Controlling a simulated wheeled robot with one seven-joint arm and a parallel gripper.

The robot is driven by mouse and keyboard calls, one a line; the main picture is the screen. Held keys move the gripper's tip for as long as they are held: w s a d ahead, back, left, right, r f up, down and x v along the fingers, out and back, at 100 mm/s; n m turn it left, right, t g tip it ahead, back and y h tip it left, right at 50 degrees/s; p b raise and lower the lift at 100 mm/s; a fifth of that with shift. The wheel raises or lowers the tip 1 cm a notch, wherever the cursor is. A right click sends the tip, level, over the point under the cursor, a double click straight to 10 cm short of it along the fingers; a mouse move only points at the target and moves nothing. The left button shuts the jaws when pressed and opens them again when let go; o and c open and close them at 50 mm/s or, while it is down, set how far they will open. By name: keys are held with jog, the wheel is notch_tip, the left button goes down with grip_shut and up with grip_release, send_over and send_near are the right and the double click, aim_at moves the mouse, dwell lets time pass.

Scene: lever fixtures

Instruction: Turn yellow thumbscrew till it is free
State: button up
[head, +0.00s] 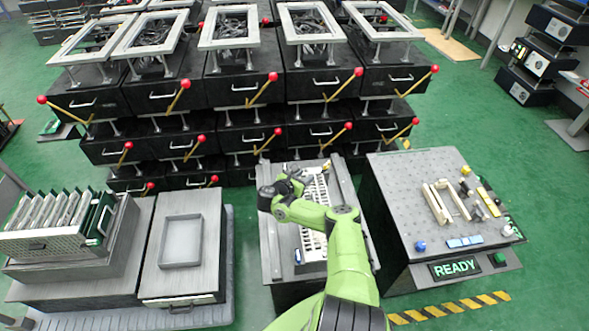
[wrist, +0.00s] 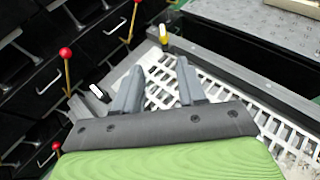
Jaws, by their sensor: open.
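My gripper (wrist: 160,78) is open, with two grey fingers apart and nothing between them. In the wrist view it is above a white slotted rack (wrist: 262,118). In the head view my gripper (head: 292,181) is over the middle bench, partly hidden by my own arm. A small yellow piece with a pale top (wrist: 163,33) stands beyond the fingertips in the wrist view, apart from them. I cannot tell whether it is the thumbscrew. A small yellow knob (head: 466,170) is on the perforated right bench in the head view, well right of my gripper.
The right bench (head: 405,185) carries cream bars, a blue knob and a READY sign (head: 455,269). Black drawer units (head: 235,92) with red-balled levers stand behind. An empty grey tray (head: 181,241) is at left. Green floor (head: 500,135) is open at right.

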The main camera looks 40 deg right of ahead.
aim_at(325, 165)
jog(key=b+x, duration=0.3)
jog(key=x, duration=0.2)
jog(key=b+x, duration=0.2)
jog(key=x, duration=0.2)
jog(key=b+x, duration=0.3)
jog(key=x, duration=0.2)
jog(key=shift+s+d+f+b, duration=0.15)
jog(key=shift+d+f+b, duration=0.2)
jog(key=shift+f, duration=0.1)
jog(key=shift+d+f+b, duration=0.1)
jog(key=shift+d+b, duration=0.35)
jog(key=shift+b, duration=0.05)
jog(key=shift+d, duration=0.1)
grip_shut()
